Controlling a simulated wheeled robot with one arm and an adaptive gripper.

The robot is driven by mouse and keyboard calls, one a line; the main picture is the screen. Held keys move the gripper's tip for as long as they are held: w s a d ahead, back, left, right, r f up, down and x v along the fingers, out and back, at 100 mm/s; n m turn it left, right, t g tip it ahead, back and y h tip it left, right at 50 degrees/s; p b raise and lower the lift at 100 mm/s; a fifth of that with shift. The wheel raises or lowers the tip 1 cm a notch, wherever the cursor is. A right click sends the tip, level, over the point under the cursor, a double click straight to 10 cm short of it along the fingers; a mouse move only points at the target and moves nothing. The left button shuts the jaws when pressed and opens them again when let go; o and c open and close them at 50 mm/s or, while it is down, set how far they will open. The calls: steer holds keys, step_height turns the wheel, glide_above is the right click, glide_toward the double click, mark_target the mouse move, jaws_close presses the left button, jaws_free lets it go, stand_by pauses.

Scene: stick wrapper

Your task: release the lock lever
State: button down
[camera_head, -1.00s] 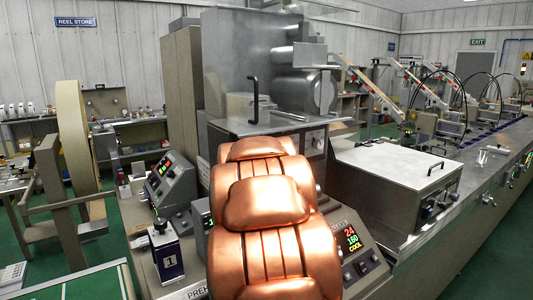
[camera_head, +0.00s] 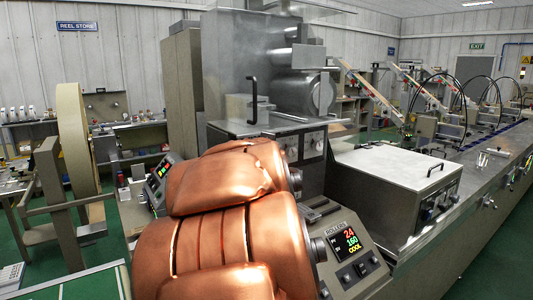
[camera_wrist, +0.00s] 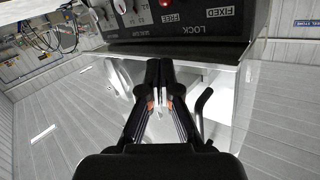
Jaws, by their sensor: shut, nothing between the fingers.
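In the wrist view, a dark panel (camera_wrist: 178,22) crosses the top, with the words LOCK, FREE and FIXED upside down on it. A lock lever cannot be made out for certain; small pale knobs and part of a red knob show at the panel's upper edge. My gripper (camera_wrist: 159,66) is shut and empty, its fingers pointing toward the panel over a shiny metal surface. I cannot tell how far the fingertips are from the panel. In the head view my copper arm fills the lower middle and my gripper is not seen.
A black bar handle (camera_wrist: 202,112) is close to the right of my fingers. In the head view, a control box with a lit display (camera_head: 347,239) stands right of my arm. A pale-topped cabinet (camera_head: 390,165) and a long bench are farther right.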

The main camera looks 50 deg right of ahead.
steer(key=shift+s+a+r+b, duration=0.15)
steer(key=shift+s+a+r, duration=0.25)
steer(key=shift+a, duration=0.1)
steer(key=shift+s+a+r+b, duration=0.15)
steer(key=shift+s+a+r, duration=0.1)
steer(key=shift+s+a, duration=0.2)
